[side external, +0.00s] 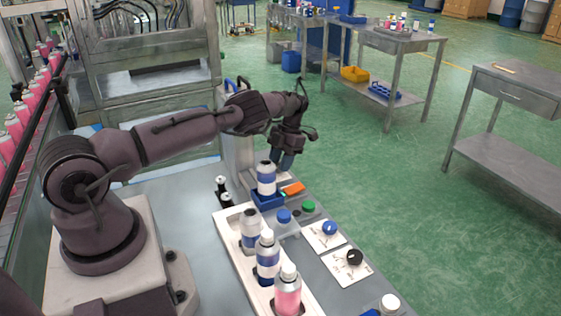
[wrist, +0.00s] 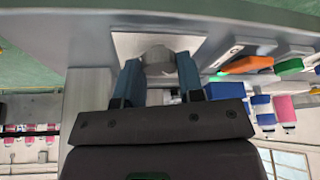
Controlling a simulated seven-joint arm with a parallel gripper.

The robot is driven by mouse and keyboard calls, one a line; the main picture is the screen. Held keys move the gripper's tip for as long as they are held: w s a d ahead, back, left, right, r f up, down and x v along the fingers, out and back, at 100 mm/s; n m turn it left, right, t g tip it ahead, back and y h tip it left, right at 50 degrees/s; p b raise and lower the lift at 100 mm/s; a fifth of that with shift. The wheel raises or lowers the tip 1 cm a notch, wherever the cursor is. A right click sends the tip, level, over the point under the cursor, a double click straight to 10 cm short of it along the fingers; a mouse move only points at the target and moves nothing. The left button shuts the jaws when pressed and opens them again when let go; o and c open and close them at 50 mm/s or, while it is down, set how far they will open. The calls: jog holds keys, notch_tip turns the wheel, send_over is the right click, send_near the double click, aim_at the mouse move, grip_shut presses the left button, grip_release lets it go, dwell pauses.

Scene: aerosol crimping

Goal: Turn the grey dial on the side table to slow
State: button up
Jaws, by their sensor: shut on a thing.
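The grey dial (wrist: 158,58) sits on a pale square plate (wrist: 125,44) in the wrist view. My gripper (wrist: 158,70) has one blue finger on each side of it and is shut on it. In the side external view my gripper (side external: 284,162) points down at the far end of the table, behind the blue-and-white can. The dial is hidden there by the fingers and can. Its markings and pointer cannot be read in either view.
Close by are a can (side external: 266,178) in a blue holder (side external: 267,201), an orange switch (side external: 293,188), a green button (side external: 308,207) and a blue button (side external: 284,215). Nearer are a blue dial (side external: 330,228), a black dial (side external: 354,257) and a white rack (side external: 235,235) of cans.

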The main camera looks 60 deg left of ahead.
dwell(0.4)
jog(key=o, duration=0.9)
jog(key=shift+r, duration=0.1)
jog(key=v, duration=0.6)
jog(key=shift+w+a, duration=0.1)
jog(key=shift+a, duration=0.05)
jog(key=shift+w+r, duration=0.15)
jog(key=shift+r, duration=0.45)
